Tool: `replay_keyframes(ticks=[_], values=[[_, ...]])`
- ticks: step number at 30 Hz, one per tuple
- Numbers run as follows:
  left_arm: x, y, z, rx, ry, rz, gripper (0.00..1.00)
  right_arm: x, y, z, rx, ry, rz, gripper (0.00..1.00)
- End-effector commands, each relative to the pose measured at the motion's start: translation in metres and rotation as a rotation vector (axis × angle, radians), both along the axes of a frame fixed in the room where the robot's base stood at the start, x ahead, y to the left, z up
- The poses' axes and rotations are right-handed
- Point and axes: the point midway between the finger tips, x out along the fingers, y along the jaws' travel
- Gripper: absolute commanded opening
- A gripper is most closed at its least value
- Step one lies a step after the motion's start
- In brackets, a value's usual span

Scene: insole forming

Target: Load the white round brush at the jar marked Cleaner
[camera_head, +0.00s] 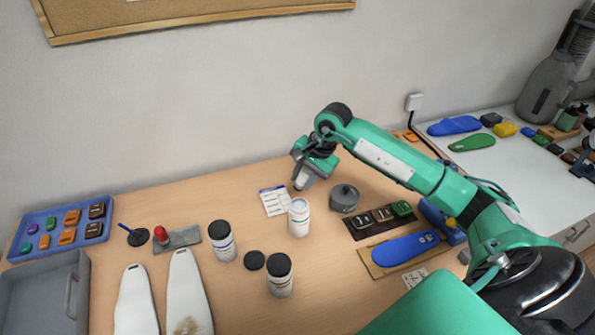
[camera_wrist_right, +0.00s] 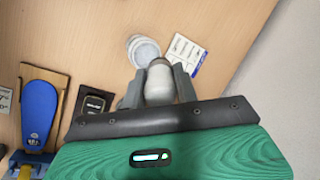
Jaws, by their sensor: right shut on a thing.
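My right gripper (camera_head: 302,178) is shut on the white round brush (camera_wrist_right: 160,84), seen between its fingers (camera_wrist_right: 158,88) in the right wrist view. The brush (camera_head: 301,183) points down from the gripper, above the table and behind the open white jar (camera_head: 299,218). In the right wrist view the jar's round mouth (camera_wrist_right: 144,49) shows just beyond the brush, and I cannot tell whether they touch. The jar's label is too small to read. Two other white jars, one (camera_head: 222,241) at left and one (camera_head: 280,276) in front, have black lids. My left gripper is not in view.
A loose black lid (camera_head: 254,260) lies between the jars. A grey lidded pot (camera_head: 345,198) and a printed card (camera_head: 274,201) are close to the gripper. A blue insole (camera_head: 405,248) lies at right, and white insoles (camera_head: 188,295) at front left. A blue tray (camera_head: 22,238) is far left.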

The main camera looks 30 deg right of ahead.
Motion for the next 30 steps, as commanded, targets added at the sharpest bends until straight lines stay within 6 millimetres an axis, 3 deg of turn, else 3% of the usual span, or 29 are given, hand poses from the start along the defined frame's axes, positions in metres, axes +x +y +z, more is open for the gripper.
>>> replay_keyframes(ticks=[18,30], values=[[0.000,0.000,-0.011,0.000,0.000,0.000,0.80,0.000,0.000,-0.053,0.001,0.000,0.001,0.07],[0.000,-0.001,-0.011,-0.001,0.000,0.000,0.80,0.000,0.000,-0.058,0.000,0.000,0.001,0.07]])
